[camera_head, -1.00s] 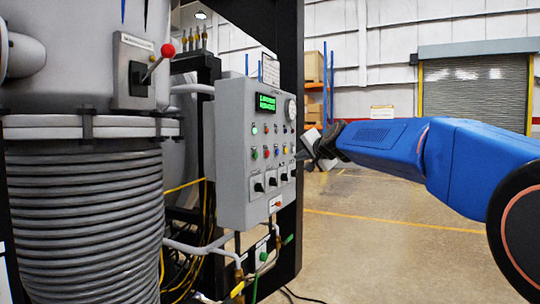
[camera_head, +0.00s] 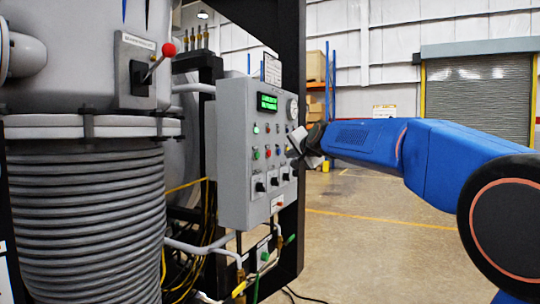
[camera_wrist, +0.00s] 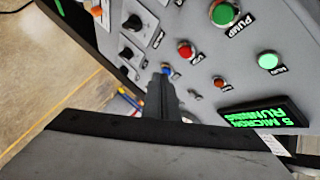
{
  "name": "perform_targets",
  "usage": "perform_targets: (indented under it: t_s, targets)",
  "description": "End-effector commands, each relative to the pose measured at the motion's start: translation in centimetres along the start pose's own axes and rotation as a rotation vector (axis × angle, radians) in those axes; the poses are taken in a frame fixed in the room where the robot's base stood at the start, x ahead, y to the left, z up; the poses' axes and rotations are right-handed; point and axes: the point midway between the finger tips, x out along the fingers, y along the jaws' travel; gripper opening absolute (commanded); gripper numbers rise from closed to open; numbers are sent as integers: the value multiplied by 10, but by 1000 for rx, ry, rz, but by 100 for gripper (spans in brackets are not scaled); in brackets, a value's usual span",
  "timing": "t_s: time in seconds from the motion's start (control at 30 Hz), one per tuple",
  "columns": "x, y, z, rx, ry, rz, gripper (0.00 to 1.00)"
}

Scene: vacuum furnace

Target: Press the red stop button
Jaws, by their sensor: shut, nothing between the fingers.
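A grey control panel (camera_head: 232,180) stands left of my gripper in the head view. A red button (camera_head: 267,154) sits in its lower button row, right of a green button (camera_head: 254,155). In the wrist view, the red button (camera_wrist: 186,50) lies between a green button labelled PUMP (camera_wrist: 222,13) and a blue button (camera_wrist: 167,70). Its own label is too small to read. My gripper (camera_head: 293,141) is shut and empty at the panel's right side. In the wrist view, its closed tips (camera_wrist: 161,78) overlap the area by the blue button; contact cannot be told.
A small orange-red button (camera_wrist: 220,83) and a lit green button (camera_wrist: 268,60) are nearby. The floor (camera_head: 370,245) right of the panel is clear.

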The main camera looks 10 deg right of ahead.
Motion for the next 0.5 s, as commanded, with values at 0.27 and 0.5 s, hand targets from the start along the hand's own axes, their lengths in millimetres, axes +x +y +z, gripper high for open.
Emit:
perform_targets:
  t_s: [0.27,0.5]
  targets:
    - [22,-15,16,-1,-2,1,0]
    - [30,-22,22,0,-1,0,0]
